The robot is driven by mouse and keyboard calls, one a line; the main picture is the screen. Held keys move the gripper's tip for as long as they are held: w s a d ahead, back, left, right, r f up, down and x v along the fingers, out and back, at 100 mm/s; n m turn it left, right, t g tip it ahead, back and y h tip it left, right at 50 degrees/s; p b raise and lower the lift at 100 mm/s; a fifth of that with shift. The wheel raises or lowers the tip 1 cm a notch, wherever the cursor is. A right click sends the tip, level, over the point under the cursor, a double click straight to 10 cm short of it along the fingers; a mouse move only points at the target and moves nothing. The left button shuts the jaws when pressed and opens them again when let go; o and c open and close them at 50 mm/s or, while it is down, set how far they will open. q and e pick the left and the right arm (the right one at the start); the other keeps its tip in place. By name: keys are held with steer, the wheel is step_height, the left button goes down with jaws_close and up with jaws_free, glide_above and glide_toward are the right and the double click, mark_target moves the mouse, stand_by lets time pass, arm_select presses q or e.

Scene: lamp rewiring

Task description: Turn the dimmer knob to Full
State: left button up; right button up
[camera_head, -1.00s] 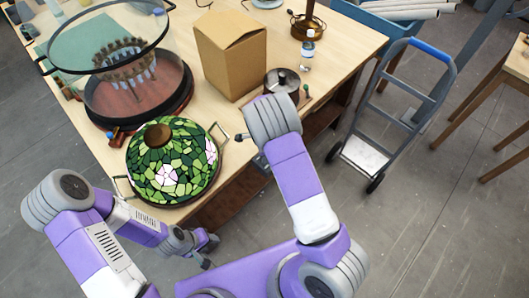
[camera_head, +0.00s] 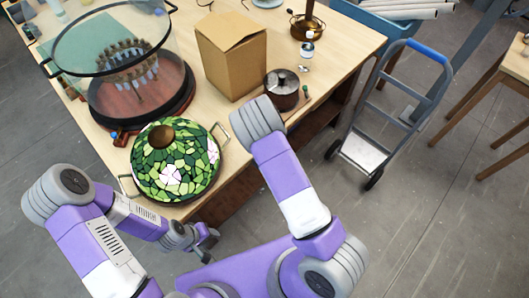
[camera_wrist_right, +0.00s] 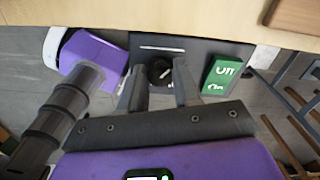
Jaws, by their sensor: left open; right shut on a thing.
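The dimmer knob (camera_wrist_right: 160,71) is a round black knob with a pale mark, set on a dark panel (camera_wrist_right: 203,48) below the table edge in the right wrist view. My right gripper (camera_wrist_right: 160,88) has its two dark fingers on either side of the knob and is shut on it. In the head view my right arm hides that gripper and the knob. A green plate (camera_wrist_right: 224,76) with white lettering sits right of the knob. My left gripper (camera_head: 207,244) is open and empty, low in front of the table and away from the knob.
A green stained-glass lampshade (camera_head: 175,162) lies near the table's front corner. A cardboard box (camera_head: 232,58), a dark lidded pot (camera_head: 282,90) and a large glass cylinder (camera_head: 112,45) stand on the table. A hand truck (camera_head: 395,105) stands right of it on open floor.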

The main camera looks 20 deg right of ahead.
stand_by(0.5)
steer(key=o, duration=1.1)
steer(key=shift+c, duration=0.2)
step_height(320, 180, up, 8)
steer(key=shift+f, duration=0.2)
